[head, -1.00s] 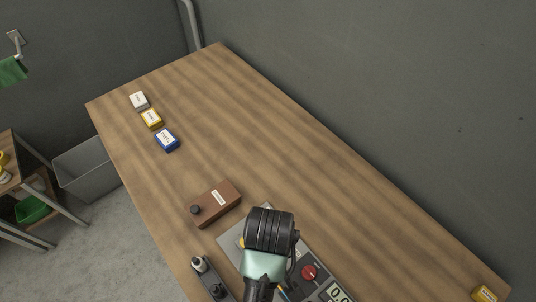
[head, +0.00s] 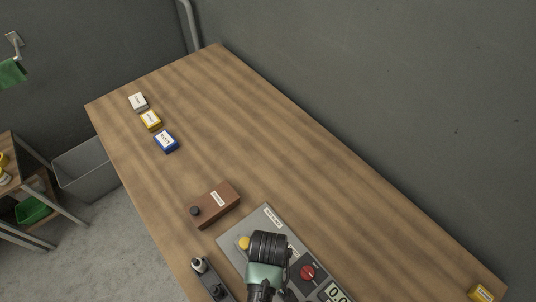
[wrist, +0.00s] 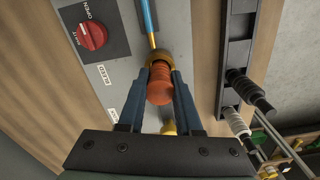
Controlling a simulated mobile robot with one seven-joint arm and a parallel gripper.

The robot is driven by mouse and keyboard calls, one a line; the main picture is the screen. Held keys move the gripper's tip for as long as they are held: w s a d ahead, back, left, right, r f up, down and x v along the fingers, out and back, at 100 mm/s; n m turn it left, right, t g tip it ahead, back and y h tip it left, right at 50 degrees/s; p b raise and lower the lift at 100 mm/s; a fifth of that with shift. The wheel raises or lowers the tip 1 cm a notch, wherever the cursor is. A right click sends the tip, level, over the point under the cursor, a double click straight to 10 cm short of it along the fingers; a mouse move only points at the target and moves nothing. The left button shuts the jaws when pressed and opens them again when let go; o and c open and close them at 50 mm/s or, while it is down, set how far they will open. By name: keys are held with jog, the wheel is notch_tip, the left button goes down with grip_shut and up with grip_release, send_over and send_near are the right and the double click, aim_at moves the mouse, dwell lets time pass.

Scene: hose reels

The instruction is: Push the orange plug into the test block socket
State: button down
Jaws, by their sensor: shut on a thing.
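An orange ribbed plug (wrist: 160,84) is between the two dark fingers of my gripper (wrist: 160,92), seen from above in the wrist view. My gripper is shut on it. A brass ring (wrist: 158,58) lies right at the plug's far end, with a blue rod or line (wrist: 150,22) running away from it. I cannot tell how deep the plug sits in the ring. The grey test block panel (head: 265,217) lies on the bench under my gripper; it also shows in the wrist view (wrist: 115,95). In the head view my wrist hides the plug and fingertips.
A red knob (head: 307,272) and a display (head: 337,292) are on the panel, right of my wrist. A yellow knob (head: 244,243) is just left of it. A brown box (head: 222,206) and a black strip with posts (head: 212,281) stand nearby.

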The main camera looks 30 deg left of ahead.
jog(key=c, duration=0.6)
grip_release()
jog(key=shift+f, duration=0.1)
notch_tip(320, 180, up, 12)
jog(key=shift+r, duration=0.2)
